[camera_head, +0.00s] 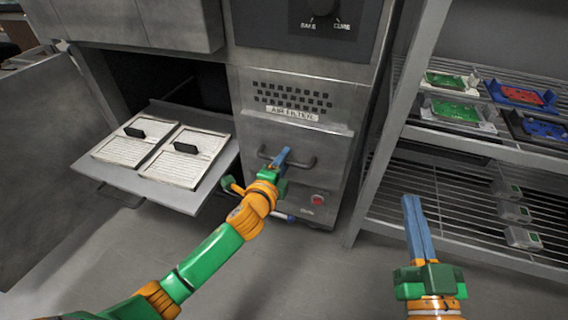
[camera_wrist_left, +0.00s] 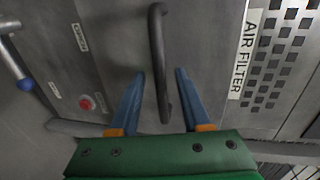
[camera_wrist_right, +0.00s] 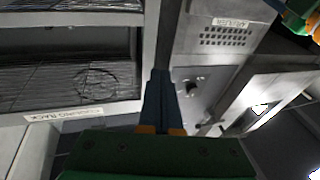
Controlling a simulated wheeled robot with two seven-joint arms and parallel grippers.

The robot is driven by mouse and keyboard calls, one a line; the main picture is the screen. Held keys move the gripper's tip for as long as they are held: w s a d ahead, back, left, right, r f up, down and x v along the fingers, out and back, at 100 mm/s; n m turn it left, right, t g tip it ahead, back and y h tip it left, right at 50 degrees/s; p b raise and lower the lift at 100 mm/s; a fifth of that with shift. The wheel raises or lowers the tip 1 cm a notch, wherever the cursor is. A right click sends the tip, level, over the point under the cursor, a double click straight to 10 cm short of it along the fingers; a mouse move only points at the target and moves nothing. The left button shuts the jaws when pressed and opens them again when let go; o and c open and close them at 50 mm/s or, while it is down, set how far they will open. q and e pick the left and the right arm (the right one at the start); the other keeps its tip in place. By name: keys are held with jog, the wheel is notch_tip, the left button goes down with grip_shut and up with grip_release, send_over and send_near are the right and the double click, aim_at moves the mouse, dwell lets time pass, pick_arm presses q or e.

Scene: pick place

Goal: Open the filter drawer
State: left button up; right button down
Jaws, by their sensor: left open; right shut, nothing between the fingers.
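The filter drawer front (camera_head: 291,140) is a grey metal panel labelled AIR FILTER, with a grid of vent holes and a dark bar handle (camera_head: 304,163). It looks closed, flush with the cabinet. The handle also shows in the left wrist view (camera_wrist_left: 157,62), lying between the two fingers. My left gripper (camera_head: 283,156) is open at the handle, one finger on each side; in the left wrist view (camera_wrist_left: 157,85) gaps show beside the handle. My right gripper (camera_head: 411,200) is shut and empty, raised in front of the rack.
A pulled-out tray (camera_head: 205,197) with two white filter panels (camera_head: 183,155) juts out left of the drawer. A red button (camera_head: 317,199) sits below the handle. A wire rack (camera_head: 480,185) with several coloured parts stands at the right. The floor in front is clear.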

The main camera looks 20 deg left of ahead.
pick_arm(q)
jog(key=shift+w, duration=0.2)
jog(key=shift+c, duration=0.3)
grip_shut()
dwell(1.2)
